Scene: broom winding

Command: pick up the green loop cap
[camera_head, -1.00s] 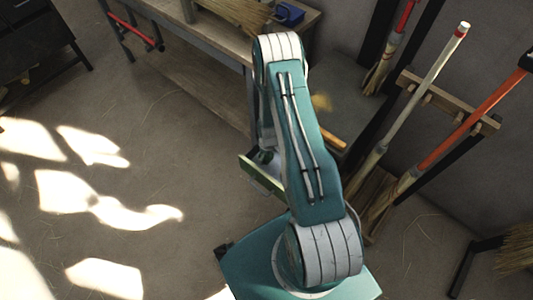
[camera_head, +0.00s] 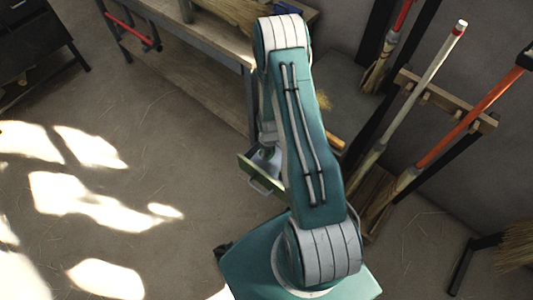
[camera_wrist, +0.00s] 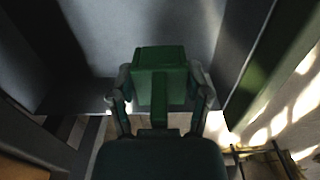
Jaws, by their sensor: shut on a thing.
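The green loop cap (camera_wrist: 160,72), a dark green block with a narrower strip down its near side, sits between the fingers of my gripper (camera_wrist: 161,92) in the wrist view. Both fingers close on it from left and right. Behind it is a plain grey surface, with a green panel (camera_wrist: 278,58) on the right. In the head view my arm covers most of the gripper area. An open drawer-like tray with a green front (camera_head: 262,175) shows just left of the arm, and the cap cannot be made out there.
A wooden workbench (camera_head: 185,70) with a lower shelf stands behind the arm, with a straw broom head (camera_head: 238,12) on top. Brooms with white (camera_head: 432,75) and orange (camera_head: 470,118) handles lean on a wooden rack at right. The floor at left is clear and sunlit.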

